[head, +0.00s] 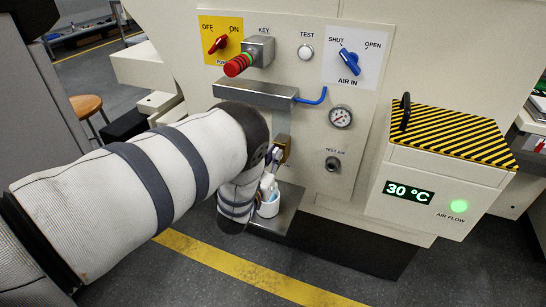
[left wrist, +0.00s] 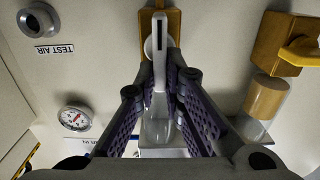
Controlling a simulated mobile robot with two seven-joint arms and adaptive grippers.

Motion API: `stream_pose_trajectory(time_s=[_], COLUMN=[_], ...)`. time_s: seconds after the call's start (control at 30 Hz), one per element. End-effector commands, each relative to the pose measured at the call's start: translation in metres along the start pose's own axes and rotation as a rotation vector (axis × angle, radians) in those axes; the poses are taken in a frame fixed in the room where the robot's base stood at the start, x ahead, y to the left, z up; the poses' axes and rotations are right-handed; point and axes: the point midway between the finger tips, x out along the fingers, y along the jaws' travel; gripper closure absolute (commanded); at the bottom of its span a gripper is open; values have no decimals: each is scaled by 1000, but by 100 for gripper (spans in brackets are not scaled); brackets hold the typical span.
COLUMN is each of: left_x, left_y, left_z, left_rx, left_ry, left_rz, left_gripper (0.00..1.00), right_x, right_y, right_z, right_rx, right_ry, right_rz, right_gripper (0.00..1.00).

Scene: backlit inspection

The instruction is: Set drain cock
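In the left wrist view, which is upside down to the head view, a pale slotted lever (left wrist: 159,40) stands in front of a brass-coloured block (left wrist: 175,22). My left gripper (left wrist: 162,66) has its purple-padded fingers on both sides of the lever, close to it. I cannot tell whether both pads press on it. To the right is a second brass-coloured block (left wrist: 283,38) with a yellow handle (left wrist: 304,53) and an amber-filled bowl (left wrist: 266,98). In the head view my left forearm and wrist hide most of this area. My right gripper is not in view.
A metal shelf (head: 240,94) and blue pipe (head: 313,99) lie just above my left wrist. A white cup (head: 268,206) stands below on a metal ledge (head: 288,205). The panel carries a gauge (head: 341,117) and a blue air handle (head: 349,62). A striped-lid box (head: 450,136) juts out right.

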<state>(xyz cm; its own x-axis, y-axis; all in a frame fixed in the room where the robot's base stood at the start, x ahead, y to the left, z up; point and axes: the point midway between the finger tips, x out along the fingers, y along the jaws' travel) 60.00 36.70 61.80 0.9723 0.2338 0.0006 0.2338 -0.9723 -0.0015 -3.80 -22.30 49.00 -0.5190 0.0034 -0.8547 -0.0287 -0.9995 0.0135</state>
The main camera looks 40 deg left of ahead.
Motion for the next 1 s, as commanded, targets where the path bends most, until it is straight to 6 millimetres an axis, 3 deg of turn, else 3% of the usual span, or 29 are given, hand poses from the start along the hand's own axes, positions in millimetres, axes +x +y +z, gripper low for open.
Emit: stream_pose_trajectory(time_s=[0.47,1.0], left_x=[-1,-1], left_y=[2,10], left_z=[0,4], left_rx=[55,507], left_ry=[-1,-2], left_rz=[1,2], left_gripper=[100,100], right_x=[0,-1], right_y=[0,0], right_z=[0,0], right_rx=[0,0], right_ry=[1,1], right_rz=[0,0], right_gripper=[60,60])
